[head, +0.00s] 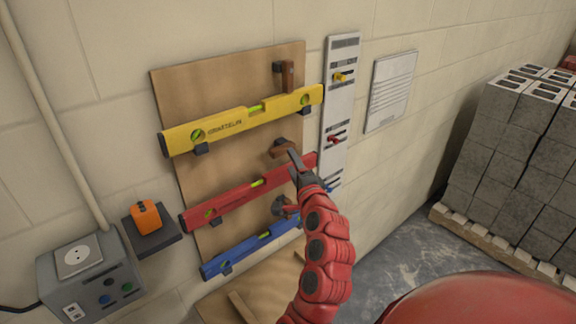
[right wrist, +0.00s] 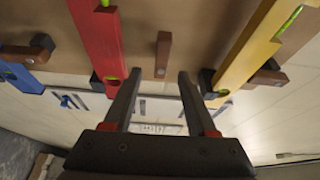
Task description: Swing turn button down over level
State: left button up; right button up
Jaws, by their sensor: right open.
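Three levels, yellow (head: 240,118), red (head: 240,197) and blue (head: 250,247), hang on a plywood board (head: 220,83). The brown turn button (head: 280,147) above the red level lies sideways, roughly along the level; it also shows in the right wrist view (right wrist: 163,54). The yellow level's turn button (head: 287,76) and the blue level's turn button (right wrist: 36,51) stand across their levels. My right gripper (head: 294,158) is open at the right end of the red level's button. In the right wrist view that button appears between the fingertips (right wrist: 158,78); contact cannot be told. My left gripper is out of view.
A white slotted panel (head: 342,110) with coloured knobs is just right of the board. A grey electrical box (head: 90,278) and an orange tool (head: 145,215) on a small shelf are at left. Grey blocks (head: 515,150) stand on a pallet at right.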

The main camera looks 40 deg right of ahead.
aim_at(283, 150)
jog(key=shift+p+x, duration=0.6)
jog(key=shift+x, duration=1.7)
jog(key=shift+r, duration=0.15)
jog(key=shift+c, duration=0.3)
grip_shut()
